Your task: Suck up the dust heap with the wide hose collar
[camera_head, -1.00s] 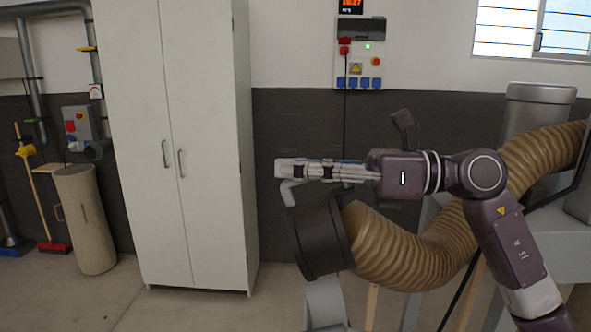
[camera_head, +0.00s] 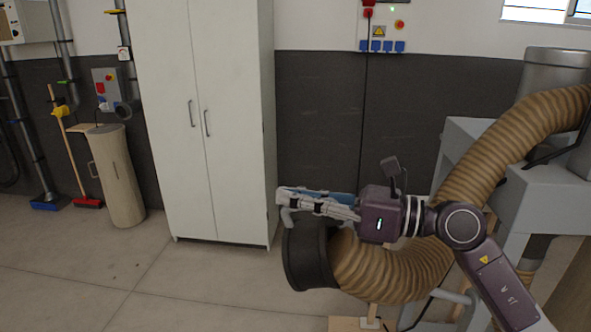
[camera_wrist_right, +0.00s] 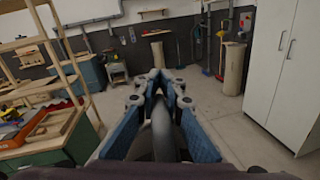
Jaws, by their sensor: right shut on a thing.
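The wide hose collar (camera_head: 307,255) is a dark, round mouth on the end of a ribbed tan hose (camera_head: 385,270). It is held above the floor in the head view, its opening facing left. My right gripper (camera_head: 285,203) is shut on the collar's grey handle (camera_head: 290,216). The handle also shows as a grey bar (camera_wrist_right: 161,130) between the blue-padded fingers in the right wrist view. No clear dust heap shows; only a few small dark specks (camera_head: 137,265) lie on the floor at left. My left gripper is not in view.
A tall white cabinet (camera_head: 235,130) stands behind, left of the collar. A tan cylinder (camera_head: 117,175) and a broom (camera_head: 72,150) stand by the left wall. A grey machine (camera_head: 550,180) is at right. The floor at front left is clear.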

